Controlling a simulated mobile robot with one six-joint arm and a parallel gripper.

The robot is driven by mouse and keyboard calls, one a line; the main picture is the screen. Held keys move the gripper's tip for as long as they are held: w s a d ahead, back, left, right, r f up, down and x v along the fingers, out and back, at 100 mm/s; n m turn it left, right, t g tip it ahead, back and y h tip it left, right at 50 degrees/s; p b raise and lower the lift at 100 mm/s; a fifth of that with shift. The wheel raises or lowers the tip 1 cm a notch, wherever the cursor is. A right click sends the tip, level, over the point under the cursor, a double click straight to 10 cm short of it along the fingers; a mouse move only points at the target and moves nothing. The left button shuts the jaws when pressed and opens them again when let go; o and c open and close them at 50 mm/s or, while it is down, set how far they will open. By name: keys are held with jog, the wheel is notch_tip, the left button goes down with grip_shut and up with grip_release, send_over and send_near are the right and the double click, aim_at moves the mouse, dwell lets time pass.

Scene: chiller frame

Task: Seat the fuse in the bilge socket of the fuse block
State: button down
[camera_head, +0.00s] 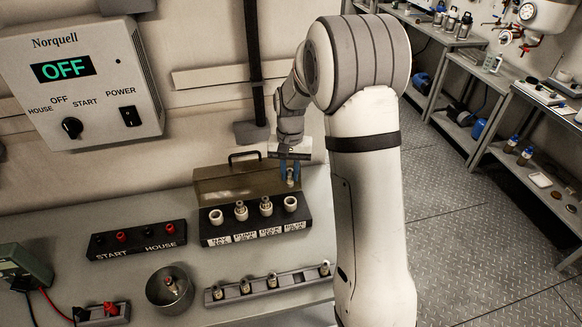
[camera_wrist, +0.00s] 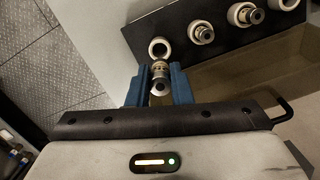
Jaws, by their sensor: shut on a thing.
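The fuse block (camera_head: 255,232) stands on the bench with a row of round white sockets and labels below them. The rightmost, labelled bilge, is the bilge socket (camera_head: 290,203); it looks empty and also shows in the wrist view (camera_wrist: 158,47). The two middle sockets hold fuses, and the leftmost looks empty. My gripper (camera_head: 290,175) has its blue fingers shut on a metal-capped fuse (camera_wrist: 160,72). In the head view the fuse is above and slightly behind the bilge socket, apart from it. In the wrist view the fuse's end points toward the camera.
The block's brownish see-through lid (camera_head: 225,188) is open behind the sockets. A rack (camera_head: 290,283) with several fuses lies in front. A round dish (camera_head: 157,298) holds a fuse-like part. A START/HOUSE terminal strip (camera_head: 137,240) is at left. The wall box (camera_head: 80,80) reads OFF.

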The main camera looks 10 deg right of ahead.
aim_at(290, 186)
jog(key=shift+s+f+b, duration=0.1)
jog(key=shift+f+b, duration=2)
jog(key=shift+f, duration=0.8)
jog(key=shift+f+b, duration=1.4)
jog(key=shift+f, duration=0.45)
jog(key=c, duration=1.2)
grip_release()
jog(key=shift+c, duration=0.2)
jog(key=shift+r, duration=0.15)
jog(key=r, duration=0.5)
jog(key=r+b, duration=0.1)
jog(key=r, duration=0.1)
jog(key=shift+w+d+r, duration=0.2)
jog(key=shift+w+d, duration=0.05)
jog(key=shift+w, duration=0.15)
jog(key=shift+r, duration=0.1)
